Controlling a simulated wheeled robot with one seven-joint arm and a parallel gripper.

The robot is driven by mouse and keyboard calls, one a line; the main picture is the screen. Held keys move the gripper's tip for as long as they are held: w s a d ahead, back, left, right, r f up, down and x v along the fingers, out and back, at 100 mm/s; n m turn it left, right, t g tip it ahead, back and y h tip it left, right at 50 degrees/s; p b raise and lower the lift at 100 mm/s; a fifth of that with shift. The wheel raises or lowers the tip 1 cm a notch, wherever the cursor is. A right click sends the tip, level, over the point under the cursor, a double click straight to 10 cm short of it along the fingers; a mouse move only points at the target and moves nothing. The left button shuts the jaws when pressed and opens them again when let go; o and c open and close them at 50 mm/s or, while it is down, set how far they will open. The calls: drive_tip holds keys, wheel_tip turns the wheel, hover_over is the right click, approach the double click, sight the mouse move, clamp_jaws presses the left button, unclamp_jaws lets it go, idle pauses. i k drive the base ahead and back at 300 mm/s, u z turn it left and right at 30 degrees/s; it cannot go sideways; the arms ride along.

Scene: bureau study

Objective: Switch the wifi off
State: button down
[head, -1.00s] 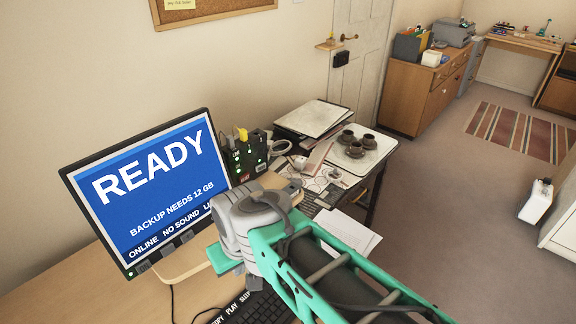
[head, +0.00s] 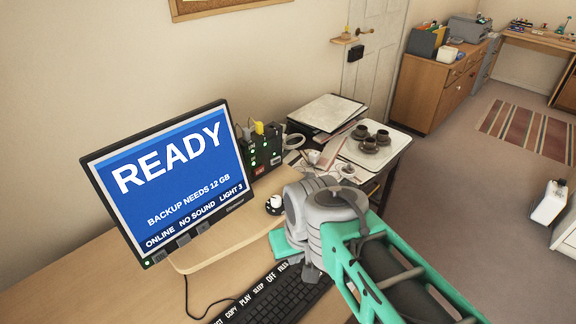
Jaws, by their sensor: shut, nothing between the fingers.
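A black box with lit green lights, a small red label and cables (head: 264,148), which looks like the wifi router, stands behind the monitor's right edge. The monitor (head: 170,175) reads READY, BACKUP NEEDS 12 GB, ONLINE, NO SOUND and LIGHT 3. A black keyboard (head: 262,300) with a strip of labels, among them COPY, PLAY, SLEEP, OFF and FILES, lies in front of it, partly behind my arm. My grey and green arm crosses the lower right. My gripper does not show clearly; it seems hidden behind my arm.
A small black-and-white object (head: 274,204) stands on the wooden riser (head: 228,236). Right of the router are a tray (head: 399,145) with several dark cups, and a stack with papers (head: 327,112). The floor (head: 450,200) to the right is largely open.

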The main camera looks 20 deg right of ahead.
sight(274, 161)
drive_tip(key=k, duration=0.6)
drive_tip(key=u, duration=0.75)
drive_tip(key=i, duration=1)
